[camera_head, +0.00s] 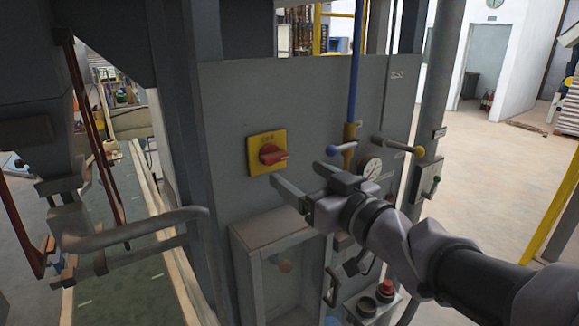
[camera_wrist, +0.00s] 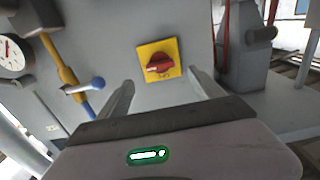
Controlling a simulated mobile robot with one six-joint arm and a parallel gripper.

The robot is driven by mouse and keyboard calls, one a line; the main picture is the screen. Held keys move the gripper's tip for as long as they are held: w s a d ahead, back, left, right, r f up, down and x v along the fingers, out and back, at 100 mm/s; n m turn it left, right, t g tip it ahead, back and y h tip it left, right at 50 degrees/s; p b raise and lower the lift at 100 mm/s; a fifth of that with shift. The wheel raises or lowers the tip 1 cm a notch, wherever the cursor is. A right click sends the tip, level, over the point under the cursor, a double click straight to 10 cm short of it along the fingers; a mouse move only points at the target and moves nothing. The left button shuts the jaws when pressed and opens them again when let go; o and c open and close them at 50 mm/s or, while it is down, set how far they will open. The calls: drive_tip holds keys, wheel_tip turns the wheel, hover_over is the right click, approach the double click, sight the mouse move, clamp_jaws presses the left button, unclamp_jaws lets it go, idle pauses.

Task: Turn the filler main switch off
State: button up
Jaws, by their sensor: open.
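The main switch is a red rotary knob (camera_head: 272,154) on a yellow square plate (camera_head: 257,166), mounted on the grey cabinet face. In the head view the knob's pointed end faces right. In the wrist view the red knob (camera_wrist: 158,64) and yellow plate (camera_wrist: 151,49) lie ahead of the jaws, a little above the gap between them. My gripper (camera_head: 292,192) is open and empty, below and to the right of the switch in the head view. It also shows in the wrist view (camera_wrist: 160,85), with a finger on each side. The jaws appear apart from the knob.
A blue-handled lever (camera_head: 340,149), a yellow-handled lever (camera_head: 402,147) and a gauge (camera_head: 372,168) are right of the switch. A glazed cabinet door (camera_head: 283,262) is below. A bent grey bar (camera_head: 135,229) is at left. Open floor (camera_head: 490,180) lies at right.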

sight(277, 160)
drive_tip(key=b+x, duration=0.1)
drive_tip(key=x, duration=0.7)
drive_tip(key=shift+a, duration=0.1)
drive_tip(key=c, duration=1.4)
